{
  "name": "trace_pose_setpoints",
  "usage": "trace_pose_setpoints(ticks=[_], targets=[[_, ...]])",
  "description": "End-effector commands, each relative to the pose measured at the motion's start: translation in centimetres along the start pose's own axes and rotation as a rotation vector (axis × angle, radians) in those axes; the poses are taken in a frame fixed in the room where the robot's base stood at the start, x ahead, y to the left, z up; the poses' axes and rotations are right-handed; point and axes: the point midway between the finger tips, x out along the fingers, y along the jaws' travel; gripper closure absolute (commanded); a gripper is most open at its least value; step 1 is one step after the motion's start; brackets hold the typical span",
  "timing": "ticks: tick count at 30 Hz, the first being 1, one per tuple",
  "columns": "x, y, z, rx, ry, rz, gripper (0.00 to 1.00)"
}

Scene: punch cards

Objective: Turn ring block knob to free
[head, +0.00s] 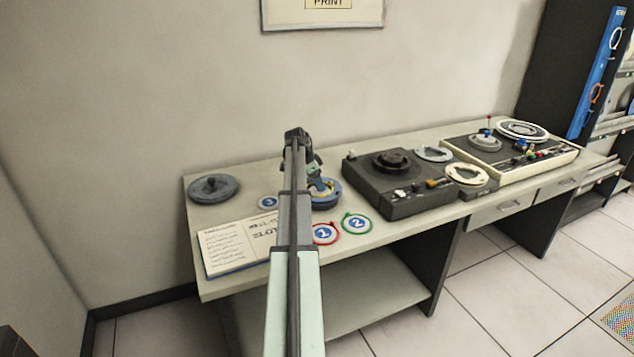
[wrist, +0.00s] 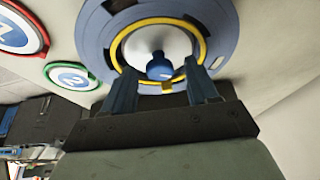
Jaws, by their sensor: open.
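The ring block (wrist: 225,22) is a round blue-grey block with a yellow ring and a white centre; the blue knob (wrist: 158,66) stands at its middle in the wrist view. In the head view the block (head: 332,200) lies on the table, partly hidden by my arm. My gripper (wrist: 162,78) is open, with one finger on each side of the knob's lower end in the picture and gaps visible. I cannot tell how far the fingertips are from the block's face. In the head view my gripper (head: 318,183) is over the block; the knob there is hidden.
Tags marked 1 (head: 325,233), 2 (head: 356,223) and 3 (head: 268,202) lie around the block on the table (head: 225,214). An open booklet (head: 232,248) and a grey disc (head: 213,188) lie left. A dark tape unit (head: 405,195) stands close on the right.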

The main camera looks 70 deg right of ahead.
Motion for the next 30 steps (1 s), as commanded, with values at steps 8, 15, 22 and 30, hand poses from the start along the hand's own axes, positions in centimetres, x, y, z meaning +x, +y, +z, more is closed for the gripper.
trace_pose_setpoints(ticks=[8,15,22,30], targets=[[-0.02,0.01,-0.01,0.000,0.000,0.000,0.51],[-0.03,0.01,-0.02,0.000,0.000,0.000,0.74],[-0.03,0.01,-0.02,0.000,0.000,0.000,0.96],[-0.04,0.10,0.00,-0.025,0.000,-0.010,0.97]])
